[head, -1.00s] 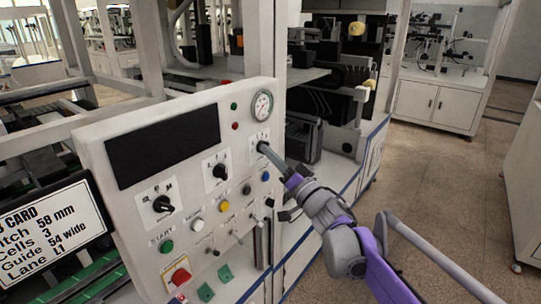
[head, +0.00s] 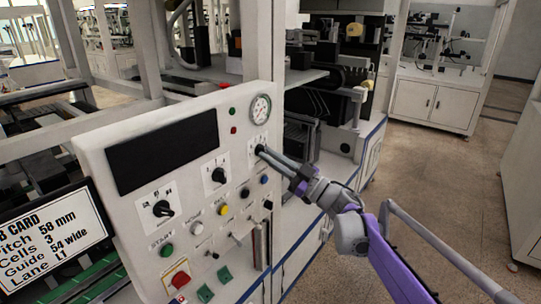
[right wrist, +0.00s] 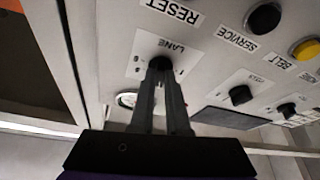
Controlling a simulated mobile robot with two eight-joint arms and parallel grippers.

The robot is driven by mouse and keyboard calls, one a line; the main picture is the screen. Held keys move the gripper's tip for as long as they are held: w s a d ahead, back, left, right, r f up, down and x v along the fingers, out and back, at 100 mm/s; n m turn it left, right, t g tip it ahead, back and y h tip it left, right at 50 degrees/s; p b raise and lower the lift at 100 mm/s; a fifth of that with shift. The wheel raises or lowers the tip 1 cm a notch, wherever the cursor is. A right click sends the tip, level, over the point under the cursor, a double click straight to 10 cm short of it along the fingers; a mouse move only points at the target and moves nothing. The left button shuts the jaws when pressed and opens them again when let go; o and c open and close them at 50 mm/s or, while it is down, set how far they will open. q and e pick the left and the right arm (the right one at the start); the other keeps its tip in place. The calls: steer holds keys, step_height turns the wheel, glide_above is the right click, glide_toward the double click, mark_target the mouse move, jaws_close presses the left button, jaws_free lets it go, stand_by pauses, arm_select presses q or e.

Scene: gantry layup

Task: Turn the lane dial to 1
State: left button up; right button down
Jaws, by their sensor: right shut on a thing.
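The lane dial (head: 259,148) is a black knob on a white plate, below the round gauge at the right edge of the control panel. My right gripper (head: 264,152) reaches it from the right, with its fingertips shut on the knob. In the right wrist view, the two fingers of the gripper (right wrist: 160,80) close around the lane dial (right wrist: 159,63), under the word LANE. The fingers cover most of the knob, so its setting cannot be read. My left gripper is not in view.
The control panel (head: 95,150) also carries two other black dials (head: 162,208) (head: 218,174), buttons, toggles and a red stop button (head: 180,280). The gauge (head: 260,108) sits just above the lane dial. A card (head: 50,235) at left shows a Lane line. Floor is open at right.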

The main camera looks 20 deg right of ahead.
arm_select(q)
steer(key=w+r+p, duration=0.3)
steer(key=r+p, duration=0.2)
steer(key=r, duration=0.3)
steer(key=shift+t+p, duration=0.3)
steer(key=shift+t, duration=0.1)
arm_select(e)
steer(key=shift+w+d+r+n+g, duration=0.15)
steer(key=shift+n+g, duration=1)
steer(key=shift+n, duration=1.8)
steer(key=shift+d+r+n+g, duration=0.15)
steer(key=shift+n+g, duration=0.95)
steer(key=shift+n, duration=1.8)
steer(key=shift+w+r+n+g, duration=0.15)
steer(key=shift+n+g, duration=1)
steer(key=shift+n, duration=1.8)
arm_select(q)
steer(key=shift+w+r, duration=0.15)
arm_select(e)
steer(key=shift+s, duration=0.1)
steer(key=c, duration=0.9)
jaws_free()
